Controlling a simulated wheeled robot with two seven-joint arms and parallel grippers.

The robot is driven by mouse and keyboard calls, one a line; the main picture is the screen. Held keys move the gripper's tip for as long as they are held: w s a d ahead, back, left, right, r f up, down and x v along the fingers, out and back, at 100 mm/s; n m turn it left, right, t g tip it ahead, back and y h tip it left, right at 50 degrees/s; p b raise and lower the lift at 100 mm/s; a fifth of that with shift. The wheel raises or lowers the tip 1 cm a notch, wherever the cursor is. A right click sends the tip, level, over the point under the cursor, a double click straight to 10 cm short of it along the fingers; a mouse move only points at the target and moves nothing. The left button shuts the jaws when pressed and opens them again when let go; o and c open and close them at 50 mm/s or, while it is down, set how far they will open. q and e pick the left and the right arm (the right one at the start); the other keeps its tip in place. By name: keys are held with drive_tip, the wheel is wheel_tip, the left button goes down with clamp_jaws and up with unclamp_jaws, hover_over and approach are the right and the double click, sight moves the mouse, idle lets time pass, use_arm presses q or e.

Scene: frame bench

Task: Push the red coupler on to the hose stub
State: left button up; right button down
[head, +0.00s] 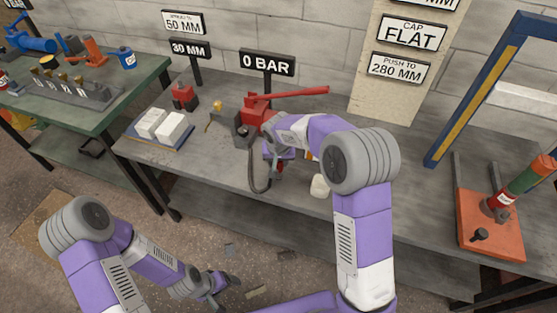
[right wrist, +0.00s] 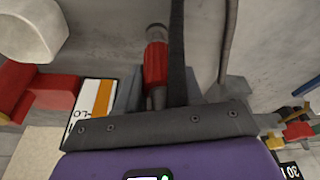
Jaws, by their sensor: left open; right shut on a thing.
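The red coupler (right wrist: 155,65) is upright in the right wrist view, with a grey end above it and a grey part below. It also shows small in the head view (head: 279,168). My right gripper (right wrist: 158,98) is shut on it, at its lower part. A dark strip runs close beside the coupler. I cannot tell the hose stub apart from the grey end and the gripper parts. The dark hose (head: 251,175) loops over the bench front near the right gripper. My left gripper (head: 228,288) is open and empty, low in front of the bench.
A red hand pump (head: 256,110) with a long lever stands behind my right gripper, by the 0 BAR sign (head: 267,64). White blocks on a tray (head: 160,145) lie to the left. A pale lump (head: 320,186) sits near the front edge.

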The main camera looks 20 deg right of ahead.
drive_tip(key=shift+f+b, duration=0.85)
drive_tip(key=shift+f, duration=0.35)
drive_tip(key=c, duration=0.6)
unclamp_jaws()
drive_tip(key=shift+c, duration=0.2)
drive_tip(key=p+v, duration=0.2)
drive_tip(key=v, duration=0.5)
drive_tip(key=shift+r, duration=0.25)
drive_tip(key=shift+s, duration=0.15)
